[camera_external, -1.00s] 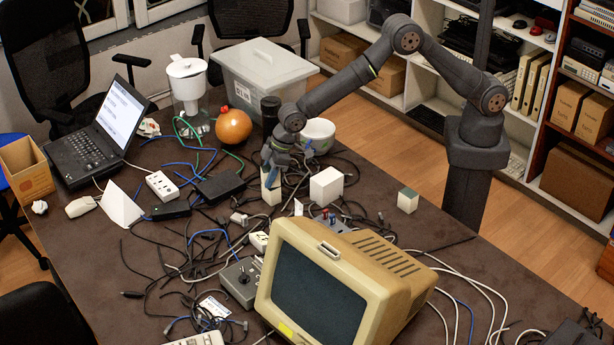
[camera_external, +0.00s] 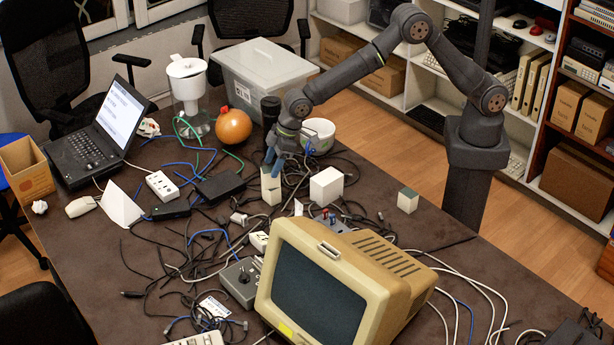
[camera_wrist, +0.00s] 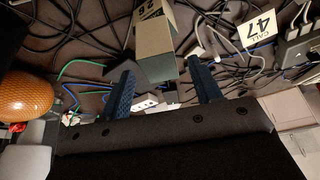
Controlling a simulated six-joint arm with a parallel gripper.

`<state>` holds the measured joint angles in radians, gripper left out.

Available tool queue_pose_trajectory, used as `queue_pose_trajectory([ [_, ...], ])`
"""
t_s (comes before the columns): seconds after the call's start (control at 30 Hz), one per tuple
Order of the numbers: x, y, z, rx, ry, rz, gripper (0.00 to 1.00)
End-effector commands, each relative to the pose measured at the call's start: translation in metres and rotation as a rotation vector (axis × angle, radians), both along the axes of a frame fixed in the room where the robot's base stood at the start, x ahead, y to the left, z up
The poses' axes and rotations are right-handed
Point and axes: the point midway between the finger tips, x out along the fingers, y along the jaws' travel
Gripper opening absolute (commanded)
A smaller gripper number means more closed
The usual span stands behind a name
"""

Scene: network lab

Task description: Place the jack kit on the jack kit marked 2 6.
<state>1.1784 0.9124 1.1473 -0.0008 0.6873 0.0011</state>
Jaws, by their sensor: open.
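A pale, tall box shape (camera_external: 271,188) stands upright among the cables below my gripper (camera_external: 274,157). I cannot tell whether this is one jack kit or two stacked. My blue fingers are apart, with nothing visibly held between them. A smaller pale box with a dark green top (camera_external: 408,201) stands alone to the right.
A white box (camera_external: 326,187) stands just right of the tall shape. A white bowl (camera_external: 318,134) and an orange round object (camera_external: 234,126) are close behind my gripper. The beige monitor (camera_external: 325,285) stands in front. Loose cables cover the middle; the table's right part is clearer.

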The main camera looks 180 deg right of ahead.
Motion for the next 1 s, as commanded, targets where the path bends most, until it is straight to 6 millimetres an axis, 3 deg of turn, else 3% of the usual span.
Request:
queue_pose_trajectory([
  [0.2,-0.006,0.016,0.041,-0.001,0.0,0.0,0.58],
  [0.4,-0.01,0.024,0.061,0.001,0.0,0.0,0.58],
  [0.8,-0.011,0.026,0.067,0.003,0.001,0.0,0.58],
  [1.0,-0.01,0.023,0.058,0.004,0.002,0.0,0.58],
])
